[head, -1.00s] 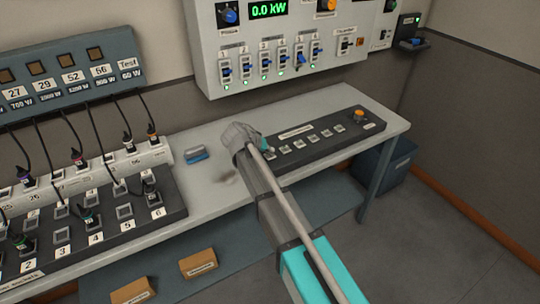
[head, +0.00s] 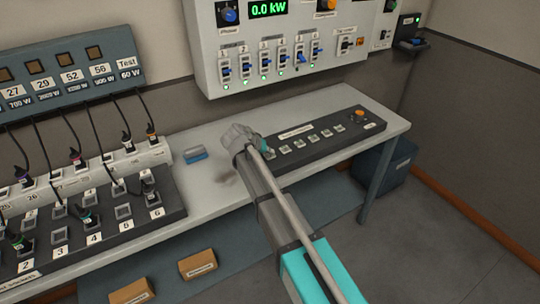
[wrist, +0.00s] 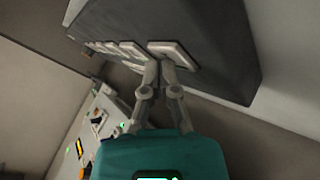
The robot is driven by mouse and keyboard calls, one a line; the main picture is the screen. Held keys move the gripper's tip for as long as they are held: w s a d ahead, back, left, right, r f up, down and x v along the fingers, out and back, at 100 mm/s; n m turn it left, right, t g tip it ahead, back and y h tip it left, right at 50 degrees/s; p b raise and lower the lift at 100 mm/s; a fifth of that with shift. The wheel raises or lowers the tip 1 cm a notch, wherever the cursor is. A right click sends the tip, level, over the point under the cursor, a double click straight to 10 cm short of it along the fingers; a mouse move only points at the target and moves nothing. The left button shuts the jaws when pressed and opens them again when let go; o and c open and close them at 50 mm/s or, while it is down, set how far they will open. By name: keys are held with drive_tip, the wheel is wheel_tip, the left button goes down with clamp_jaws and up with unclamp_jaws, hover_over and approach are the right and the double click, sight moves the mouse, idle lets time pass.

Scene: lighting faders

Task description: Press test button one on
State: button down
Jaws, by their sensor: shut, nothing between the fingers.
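The dark button console (head: 345,128) lies on the bench, with a row of pale square buttons and an orange knob at its right end. My gripper is at the console's left end in the head view, where my arm hides its fingertips. In the wrist view my gripper (wrist: 160,62) is shut and empty. Its fingertips are at the nearest pale button (wrist: 178,54), the end one of the row; I cannot tell whether they touch it. The button labels are too small to read, so I cannot confirm which is test button one.
A blue block (head: 195,154) lies on the bench (head: 210,190) left of my arm. A socket board (head: 108,227) with plugs and cables stands further left. The wall panel (head: 290,28) with faders and a green "0.0 kW" display hangs behind the console.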

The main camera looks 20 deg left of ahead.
sight(269, 156)
drive_tip(key=shift+r, duration=0.2)
drive_tip(key=shift+r+p, duration=0.3)
drive_tip(key=shift+p, duration=0.2)
drive_tip(key=shift+r, duration=0.1)
wheel_tip(269, 156, up, 6)
drive_tip(key=p, duration=0.6)
idle(0.3)
idle(2.2)
